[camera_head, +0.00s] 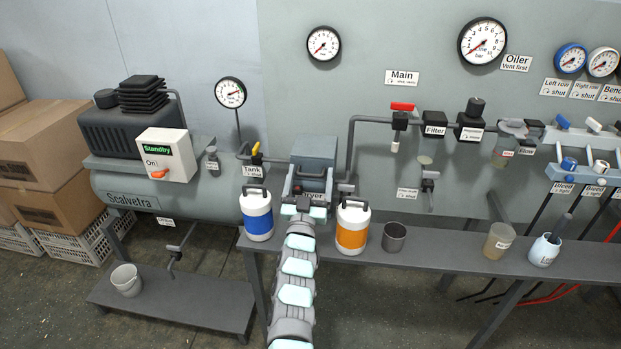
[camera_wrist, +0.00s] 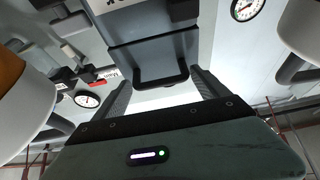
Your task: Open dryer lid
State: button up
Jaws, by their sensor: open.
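The dryer (camera_head: 314,150) is a grey box against the wall panel, above the bench. A dark bar handle shows on its front, and its lid looks shut. My gripper (camera_head: 307,192) is in front of the dryer and hides its lower part and most of its label. In the wrist view the dryer (camera_wrist: 155,55) fills the upper middle, with its dark handle (camera_wrist: 162,82) between my two dark fingers. My gripper (camera_wrist: 162,90) is open there, one finger on each side. I cannot tell whether the fingers touch the handle.
A blue-and-white jug (camera_head: 257,215) stands close to the left of my gripper, and an orange-and-white jug (camera_head: 352,228) close to the right. A grey cup (camera_head: 394,237) stands farther right on the bench (camera_head: 440,252). A pipe (camera_head: 351,150) rises right of the dryer.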

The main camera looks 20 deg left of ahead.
jog(key=shift+w, duration=0.25)
jog(key=shift+r, duration=0.1)
jog(key=c, duration=1.8)
jog(key=shift+a, duration=0.1)
jog(key=shift+r, duration=0.1)
